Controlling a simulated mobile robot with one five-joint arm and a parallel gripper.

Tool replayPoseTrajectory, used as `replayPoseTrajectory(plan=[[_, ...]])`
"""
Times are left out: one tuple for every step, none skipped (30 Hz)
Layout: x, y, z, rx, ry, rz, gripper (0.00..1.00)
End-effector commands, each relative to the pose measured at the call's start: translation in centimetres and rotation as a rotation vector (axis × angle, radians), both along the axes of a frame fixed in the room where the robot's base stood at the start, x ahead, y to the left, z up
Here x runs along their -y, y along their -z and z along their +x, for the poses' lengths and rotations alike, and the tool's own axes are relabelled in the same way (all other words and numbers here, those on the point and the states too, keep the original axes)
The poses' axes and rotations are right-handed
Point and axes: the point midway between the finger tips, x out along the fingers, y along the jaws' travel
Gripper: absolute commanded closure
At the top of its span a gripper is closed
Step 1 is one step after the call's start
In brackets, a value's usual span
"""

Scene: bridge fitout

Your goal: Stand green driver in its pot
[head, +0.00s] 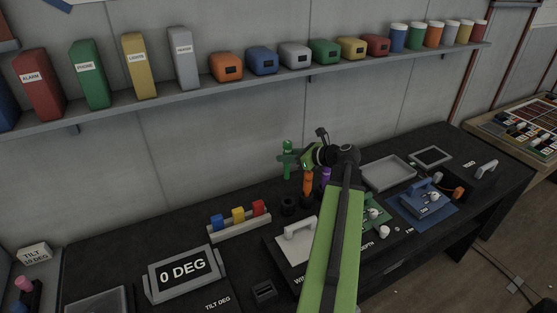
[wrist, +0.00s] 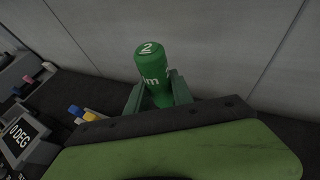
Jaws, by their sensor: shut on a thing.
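The green driver (head: 287,172) is upright in the head view, above the back of the dark bench. My gripper (head: 289,157) is shut on it. In the wrist view the green driver (wrist: 151,70) shows its rounded handle end, marked "2", between my gripper's two fingers (wrist: 155,95). Its lower end is hidden there by my gripper. A dark round pot (head: 289,204) stands below the driver on the bench and looks empty. An orange driver (head: 307,184) and a purple driver (head: 325,176) stand upright just to the right, partly behind my arm.
A grey rack (head: 240,228) with blue, yellow and red blocks stands left of the pots. A "0 DEG" display (head: 183,272) is at the front left. An empty grey tray (head: 389,173) lies to the right. A loaded shelf (head: 200,97) runs along the wall above.

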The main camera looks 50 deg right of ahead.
Motion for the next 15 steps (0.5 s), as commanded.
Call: replayPoseTrajectory(plan=[[0.0,0.0,0.0,0.001,0.000,0.000,1.00],[0.0,0.0,0.0,0.001,0.000,0.000,1.00],[0.0,0.0,0.1,0.001,-0.001,0.001,1.00],[-0.1,0.0,0.1,0.001,-0.002,0.000,1.00],[-0.2,0.0,0.2,0.001,-0.003,0.000,1.00],[-0.3,0.0,0.2,0.000,-0.006,0.000,1.00],[-0.4,-0.1,0.1,0.000,-0.015,0.000,1.00],[-0.8,-0.2,-0.1,-0.001,-0.031,0.000,1.00],[-1.3,-0.5,-0.7,-0.003,-0.066,0.001,1.00],[-1.9,-0.7,-1.2,-0.004,-0.098,0.001,1.00],[-2.6,-0.9,-1.8,-0.005,-0.135,0.001,1.00],[-3.3,-1.1,-2.6,-0.004,-0.180,0.001,1.00],[-3.8,-1.3,-3.2,-0.003,-0.213,0.001,1.00],[-4.3,-1.4,-3.7,-0.002,-0.241,0.001,1.00],[-4.9,-1.5,-4.2,0.000,-0.272,0.001,1.00]])
